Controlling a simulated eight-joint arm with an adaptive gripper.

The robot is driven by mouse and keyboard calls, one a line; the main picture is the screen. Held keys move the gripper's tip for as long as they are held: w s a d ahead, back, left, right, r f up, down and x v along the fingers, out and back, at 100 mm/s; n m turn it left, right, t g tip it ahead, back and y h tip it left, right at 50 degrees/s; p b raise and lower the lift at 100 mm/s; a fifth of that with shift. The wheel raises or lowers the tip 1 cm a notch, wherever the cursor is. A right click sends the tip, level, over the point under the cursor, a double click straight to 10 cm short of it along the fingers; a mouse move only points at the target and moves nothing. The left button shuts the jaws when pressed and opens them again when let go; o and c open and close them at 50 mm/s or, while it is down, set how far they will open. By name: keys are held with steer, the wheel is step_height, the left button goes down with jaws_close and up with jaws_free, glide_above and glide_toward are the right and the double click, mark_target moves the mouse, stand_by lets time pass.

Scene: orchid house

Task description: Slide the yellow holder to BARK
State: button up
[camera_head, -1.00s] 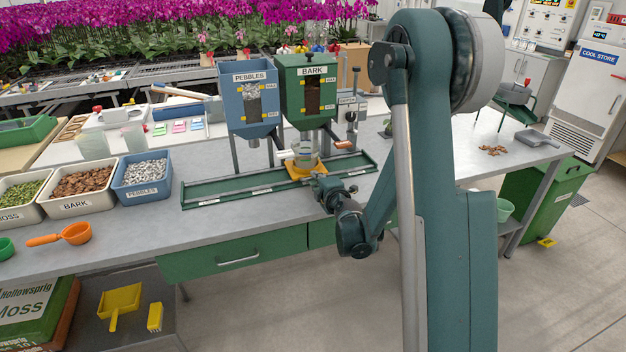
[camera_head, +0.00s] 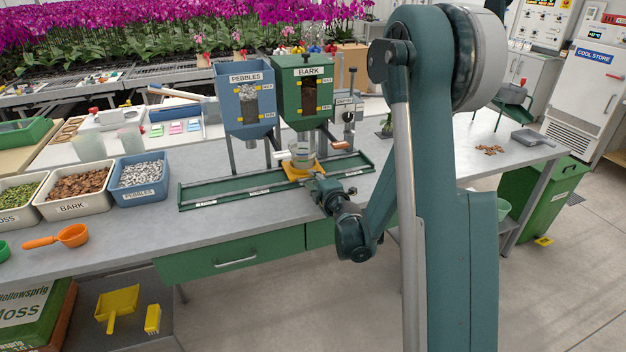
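The yellow holder (camera_head: 292,174) sits on the green rail (camera_head: 225,193) and carries a clear cup (camera_head: 301,153). It is roughly below the green BARK hopper (camera_head: 303,98), to the right of the blue PEBBLES hopper (camera_head: 245,97). My gripper (camera_head: 314,181) is at the front right of the holder, close to or touching it. The fingers are small and partly lost against the holder and rail, so I cannot tell whether they are open or shut. A rail label near the holder is hidden by my gripper.
Bins of moss, bark (camera_head: 75,187) and pebbles (camera_head: 140,180) stand left on the bench. An orange scoop (camera_head: 72,236) lies in front of them. A lever with a copper-coloured grip (camera_head: 341,146) projects beside the cup. The bench right of my arm is mostly clear, with bark bits (camera_head: 489,150).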

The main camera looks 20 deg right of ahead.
steer(key=v, duration=1)
steer(key=shift+s, duration=0.3)
steer(key=shift+a+r, duration=0.1)
steer(key=shift+r, duration=0.05)
steer(key=shift+s+a+r, duration=0.2)
steer(key=shift+a+r, duration=0.2)
steer(key=s+a+r+m+g+y, duration=0.1)
steer(key=s+a+r+m+g, duration=0.1)
steer(key=s+a+r+m, duration=0.4)
steer(key=s+a+r+m+g+y, duration=0.1)
steer(key=s+a+r+m+g, duration=0.15)
steer(key=s+a, duration=0.4)
steer(key=s+d+r+m+g+h, duration=0.1)
steer(key=s+m+g, duration=0.3)
steer(key=s, duration=2.1)
steer(key=m+h+p, duration=0.1)
steer(key=m, duration=0.4)
steer(key=shift+s, duration=0.4)
